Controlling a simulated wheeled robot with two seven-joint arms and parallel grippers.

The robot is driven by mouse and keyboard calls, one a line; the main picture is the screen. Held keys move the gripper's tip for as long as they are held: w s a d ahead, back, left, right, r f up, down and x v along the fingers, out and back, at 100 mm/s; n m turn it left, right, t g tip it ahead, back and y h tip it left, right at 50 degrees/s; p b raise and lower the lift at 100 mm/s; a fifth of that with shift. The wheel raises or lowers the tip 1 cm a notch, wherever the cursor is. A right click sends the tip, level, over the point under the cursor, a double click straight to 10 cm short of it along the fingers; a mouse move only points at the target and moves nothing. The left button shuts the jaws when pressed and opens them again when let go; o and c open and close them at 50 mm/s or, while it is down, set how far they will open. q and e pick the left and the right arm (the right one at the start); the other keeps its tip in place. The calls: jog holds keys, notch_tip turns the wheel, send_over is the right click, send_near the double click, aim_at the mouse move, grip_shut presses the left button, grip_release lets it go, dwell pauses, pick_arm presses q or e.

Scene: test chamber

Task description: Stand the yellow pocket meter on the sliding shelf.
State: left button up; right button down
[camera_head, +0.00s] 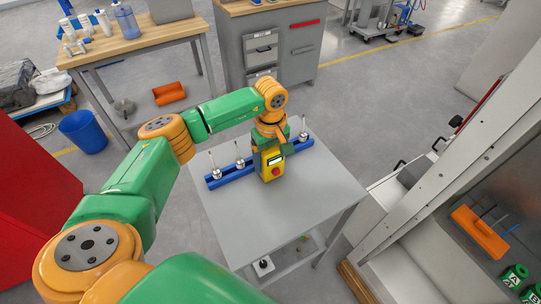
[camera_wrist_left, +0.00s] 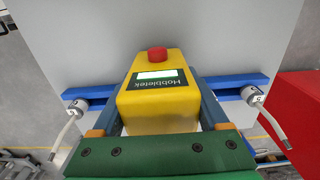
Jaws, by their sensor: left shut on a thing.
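The yellow pocket meter (camera_head: 272,167) has a red knob, a small screen and a dark label. It is upright at the front side of the blue rail on the grey table. I cannot tell whether its base touches the tabletop. My left gripper (camera_head: 270,146) is shut on it from above. In the left wrist view the meter (camera_wrist_left: 158,108) sits between the two fingers (camera_wrist_left: 160,92). A pale shelf-like surface (camera_head: 432,256) shows inside the chamber at the right; I cannot tell for sure that it is the sliding shelf. My right gripper is not in view.
The blue rail (camera_head: 234,177) carries several upright metal pieces with cables. An orange holder with rods (camera_head: 480,234) and green cans (camera_head: 515,275) are in the chamber at the right. The chamber's pale frame (camera_head: 440,185) stands between table and interior. The table's front is clear.

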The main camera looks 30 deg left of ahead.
pick_arm(q)
jog(key=shift+f, duration=0.15)
jog(key=o, duration=1.4)
